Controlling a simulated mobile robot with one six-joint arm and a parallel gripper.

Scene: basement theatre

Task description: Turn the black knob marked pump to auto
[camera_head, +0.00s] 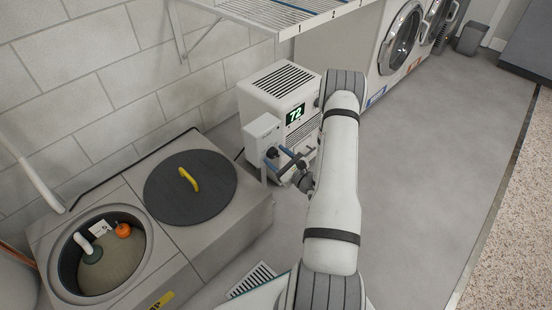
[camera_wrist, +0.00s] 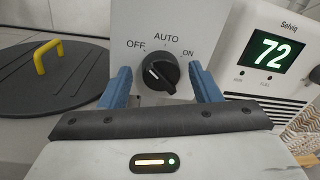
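The black knob (camera_wrist: 161,75) sits on the front of a pale grey box (camera_wrist: 190,22), with OFF at upper left, AUTO above and ON at upper right. Its white pointer line lies on the left half and points up-left, toward the OFF side. The word pump is not visible. My gripper (camera_wrist: 162,84) is open, with one blue finger on each side of the knob. Gaps show between the fingers and the knob. In the head view the box (camera_head: 262,132) stands above the floor, and my gripper (camera_head: 279,161) is at its front, partly covering the knob.
A dehumidifier (camera_head: 297,83) reading 72 stands close behind and right of the box. An open sump pit (camera_head: 150,245) with an orange float and a black lid (camera_head: 190,188) with a yellow handle are at left. A wire shelf (camera_head: 285,14) hangs above. Floor at right is clear.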

